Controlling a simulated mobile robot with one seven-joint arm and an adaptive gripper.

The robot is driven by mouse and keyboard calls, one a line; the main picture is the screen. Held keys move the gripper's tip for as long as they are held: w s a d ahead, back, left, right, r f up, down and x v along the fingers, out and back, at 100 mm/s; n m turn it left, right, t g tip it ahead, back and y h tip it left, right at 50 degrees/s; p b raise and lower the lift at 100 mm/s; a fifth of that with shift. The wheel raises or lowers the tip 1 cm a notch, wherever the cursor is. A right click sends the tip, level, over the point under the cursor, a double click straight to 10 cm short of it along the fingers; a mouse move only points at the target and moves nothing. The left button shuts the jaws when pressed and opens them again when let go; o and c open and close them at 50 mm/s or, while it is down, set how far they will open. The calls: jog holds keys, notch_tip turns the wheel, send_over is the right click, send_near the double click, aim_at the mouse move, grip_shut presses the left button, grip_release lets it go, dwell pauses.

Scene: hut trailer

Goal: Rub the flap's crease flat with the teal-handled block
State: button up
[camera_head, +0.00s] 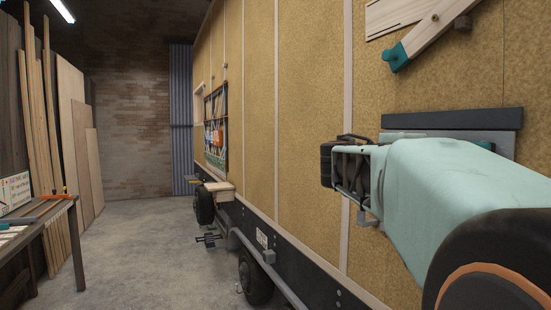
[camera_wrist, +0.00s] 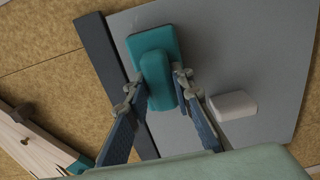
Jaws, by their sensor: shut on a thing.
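The teal-handled block (camera_wrist: 139,45) shows in the wrist view, a teal pad with a raised rounded handle. My gripper (camera_wrist: 158,88) is shut on the handle, one finger on each side. The block is over the grey flap (camera_wrist: 222,60), close to the dark strip (camera_wrist: 107,62) along the flap's edge; I cannot tell whether it presses on it. In the head view the dark strip (camera_head: 452,119) runs along the flap's top, with part of the grey flap (camera_head: 500,138) below it.
A white block (camera_wrist: 233,105) sits on the flap beside my right finger. A wooden bar with a teal end (camera_head: 396,57) is on the wall above the strip. A workbench (camera_head: 50,213) and boards stand at the left. The floor between is clear.

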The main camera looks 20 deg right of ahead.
jog(key=s+b, duration=0.3)
jog(key=s, duration=0.4)
jog(key=shift+d+b, duration=0.3)
jog(key=shift+w+r, duration=0.15)
jog(key=shift+w+a+f, duration=0.1)
jog(key=shift+w+a, duration=0.05)
jog(key=shift+w, duration=0.95)
jog(key=shift+w+a+f, duration=0.1)
jog(key=shift+w, duration=1)
jog(key=w+p, duration=0.2)
jog(key=w, duration=0.5)
jog(key=shift+w+a+r, duration=0.15)
jog(key=shift+w+a, duration=0.05)
jog(key=shift+w, duration=0.15)
jog(key=shift+s+a+b, duration=0.2)
jog(key=shift+a+b, duration=0.35)
jog(key=shift+a, duration=2.35)
